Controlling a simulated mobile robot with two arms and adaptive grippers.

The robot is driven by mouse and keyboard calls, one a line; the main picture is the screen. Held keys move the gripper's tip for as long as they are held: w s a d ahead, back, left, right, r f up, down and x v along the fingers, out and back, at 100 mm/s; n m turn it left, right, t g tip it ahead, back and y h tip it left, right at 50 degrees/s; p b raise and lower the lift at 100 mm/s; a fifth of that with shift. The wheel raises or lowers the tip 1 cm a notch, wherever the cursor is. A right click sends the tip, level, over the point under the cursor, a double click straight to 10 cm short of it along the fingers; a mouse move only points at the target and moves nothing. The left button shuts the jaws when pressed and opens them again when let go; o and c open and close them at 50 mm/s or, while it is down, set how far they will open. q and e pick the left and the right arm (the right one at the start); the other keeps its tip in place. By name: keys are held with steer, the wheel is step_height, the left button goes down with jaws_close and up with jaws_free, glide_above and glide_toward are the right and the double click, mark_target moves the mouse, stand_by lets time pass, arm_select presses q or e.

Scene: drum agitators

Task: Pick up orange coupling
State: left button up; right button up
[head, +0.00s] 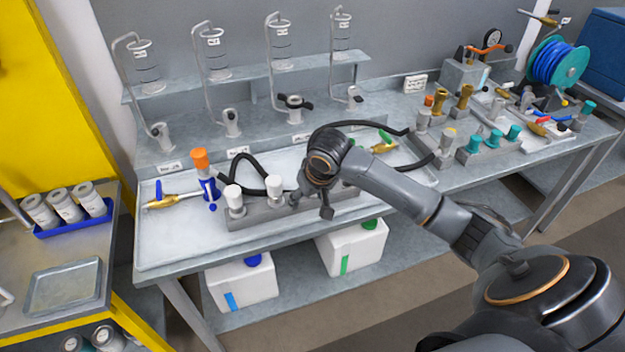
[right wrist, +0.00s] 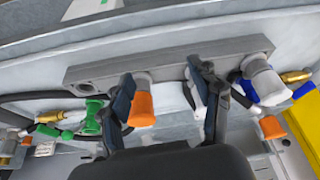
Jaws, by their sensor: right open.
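An orange coupling (right wrist: 142,108) with a pale metal end stands on the grey rack (right wrist: 90,72) in the right wrist view. My right gripper (right wrist: 163,90) is open around it, with the coupling between the fingers and nearer the left one. In the head view my right gripper (head: 315,194) is over the right part of the rack (head: 255,217) and hides the coupling there. A second orange piece (head: 199,160) tops a blue fitting at the tray's left; it also shows in the right wrist view (right wrist: 272,127). My left gripper is out of view.
White-topped couplings (head: 234,200) stand on the rack left of my gripper. A black hose (head: 246,166) lies behind it. A brass valve with a blue handle (head: 165,200) lies at the tray's left. Racks with teal couplings (head: 471,142) stand at the right.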

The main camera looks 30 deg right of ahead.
steer(key=w+d+r+m, duration=0.1)
steer(key=d+r+m, duration=0.1)
steer(key=d+r, duration=0.5)
steer(key=shift+h, duration=0.4)
steer(key=w+f+p, duration=0.1)
steer(key=f, duration=0.1)
steer(key=w+a+f, duration=0.1)
steer(key=w+f, duration=0.1)
steer(key=f, duration=0.1)
steer(key=shift+w+a+p, duration=0.1)
steer(key=shift+w+p, duration=0.1)
steer(key=shift+p, duration=0.2)
steer(key=x, duration=0.1)
steer(key=p+x, duration=0.1)
steer(key=x, duration=0.2)
steer(key=shift+w+a+f+p, duration=0.15)
steer(key=shift+a+f+p, duration=0.1)
steer(key=shift+a+p, duration=0.1)
steer(key=shift+w+d+f, duration=0.1)
steer(key=shift+w+f, duration=0.1)
steer(key=shift+f, duration=0.3)
jaws_close()
steer(key=shift+r, duration=0.1)
